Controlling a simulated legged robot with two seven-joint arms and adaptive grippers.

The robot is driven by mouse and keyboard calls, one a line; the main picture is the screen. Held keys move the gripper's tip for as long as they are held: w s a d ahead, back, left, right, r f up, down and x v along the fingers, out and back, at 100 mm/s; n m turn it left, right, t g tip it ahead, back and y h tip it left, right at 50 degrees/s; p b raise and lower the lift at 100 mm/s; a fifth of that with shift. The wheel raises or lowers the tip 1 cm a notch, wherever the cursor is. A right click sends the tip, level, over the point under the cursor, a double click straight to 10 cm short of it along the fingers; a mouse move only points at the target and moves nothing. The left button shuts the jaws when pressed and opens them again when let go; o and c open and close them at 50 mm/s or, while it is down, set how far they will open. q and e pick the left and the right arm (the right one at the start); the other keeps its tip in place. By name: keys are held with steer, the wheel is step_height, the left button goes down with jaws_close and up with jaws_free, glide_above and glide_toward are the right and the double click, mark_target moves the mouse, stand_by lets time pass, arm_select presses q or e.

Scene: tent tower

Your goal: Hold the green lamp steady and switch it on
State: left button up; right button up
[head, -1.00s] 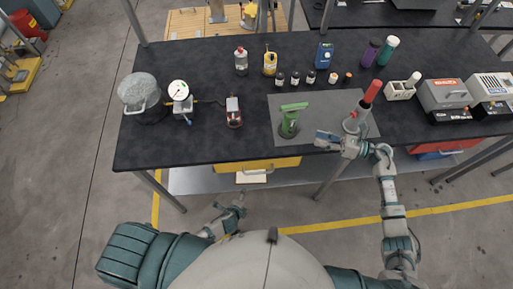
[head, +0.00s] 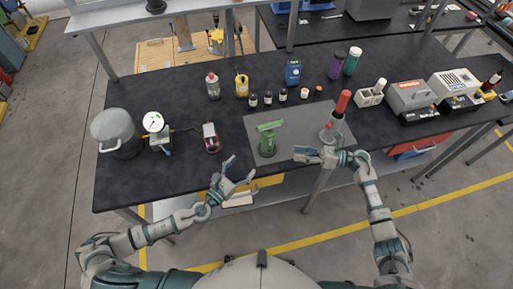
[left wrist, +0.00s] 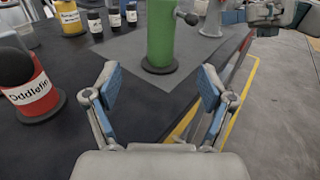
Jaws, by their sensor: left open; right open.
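The green lamp (head: 267,143) stands upright on a grey mat (head: 300,128) on the black workbench. It has a dark round base and a green head on top. In the left wrist view the lamp's green body (left wrist: 160,35) stands ahead of my fingers, with a dark knob on its right side. My left gripper (head: 236,176) is open and empty at the bench's front edge, left of and nearer than the lamp. It also shows open in the left wrist view (left wrist: 156,88). My right gripper (head: 308,155) is open, right of the lamp and apart from it.
A red-topped grey device (head: 334,120) stands on the mat close to my right gripper. A red labelled item (head: 210,138) stands left of the lamp. Several small bottles (head: 267,97) stand behind it. Bare bench lies between the red item and the mat.

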mark_target(264, 143)
arm_select(q)
steer(key=x, duration=1.5)
steer(key=shift+w+d, duration=0.1)
steer(key=shift+d, duration=0.1)
